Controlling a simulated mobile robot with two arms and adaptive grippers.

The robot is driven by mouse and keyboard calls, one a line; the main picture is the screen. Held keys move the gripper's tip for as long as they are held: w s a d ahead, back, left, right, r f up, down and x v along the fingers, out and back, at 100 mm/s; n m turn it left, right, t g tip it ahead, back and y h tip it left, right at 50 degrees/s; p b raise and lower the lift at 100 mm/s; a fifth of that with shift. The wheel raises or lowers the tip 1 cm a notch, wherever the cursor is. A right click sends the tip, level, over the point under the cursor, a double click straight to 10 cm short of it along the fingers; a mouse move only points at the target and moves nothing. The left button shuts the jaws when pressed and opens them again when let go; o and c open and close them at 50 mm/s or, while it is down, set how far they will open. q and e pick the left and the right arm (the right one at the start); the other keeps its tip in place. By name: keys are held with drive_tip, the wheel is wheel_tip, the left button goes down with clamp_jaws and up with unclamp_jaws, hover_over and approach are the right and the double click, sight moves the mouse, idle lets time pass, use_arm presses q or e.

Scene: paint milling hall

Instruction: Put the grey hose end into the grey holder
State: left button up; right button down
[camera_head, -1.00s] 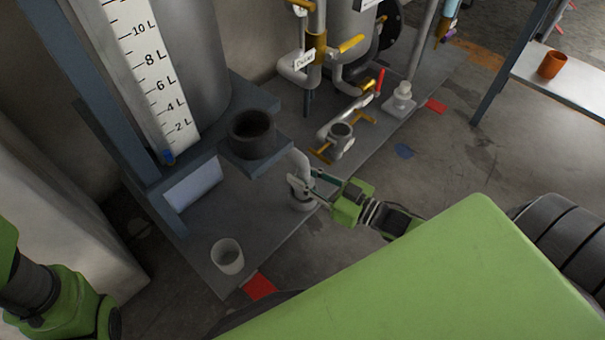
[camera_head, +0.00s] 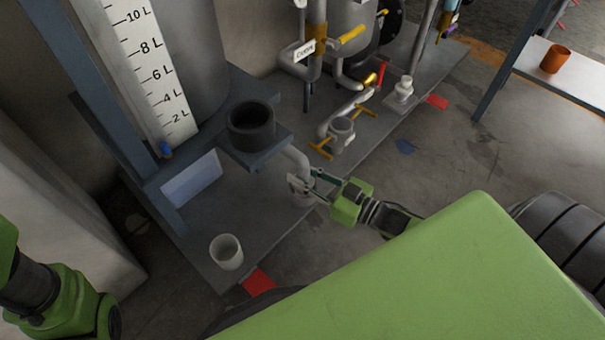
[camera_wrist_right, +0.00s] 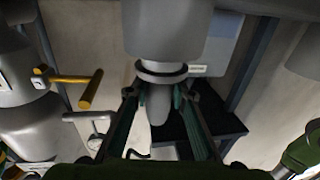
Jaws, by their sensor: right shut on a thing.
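The grey hose end (camera_head: 296,158) shows as a bent light-grey pipe piece at the front edge of the platform. My right gripper (camera_head: 304,186) is shut on it. In the right wrist view, the hose end (camera_wrist_right: 160,58) is a wide grey cylinder with a collar and a narrower tip between the fingers of the right gripper (camera_wrist_right: 160,100). A light-grey open cup (camera_head: 226,252) stands upright at the platform's near corner, apart from the gripper. A dark-grey round cup (camera_head: 250,128) sits on a bracket to the left. I cannot tell which is the holder. My left gripper is outside the view.
A tank with a litre scale (camera_head: 150,75) stands behind the bracket (camera_head: 255,155). Pipes with yellow handles (camera_head: 322,148) and a grey upright socket (camera_head: 341,130) are right of the gripper. An orange cup (camera_head: 555,59) stands on a table. The floor between is mostly clear.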

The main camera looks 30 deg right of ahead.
drive_tip(key=c, duration=1.7)
unclamp_jaws()
drive_tip(key=shift+r, duration=0.15)
drive_tip(key=shift+f, duration=0.25)
drive_tip(key=v, duration=1.2)
drive_tip(key=shift+d+r, duration=0.1)
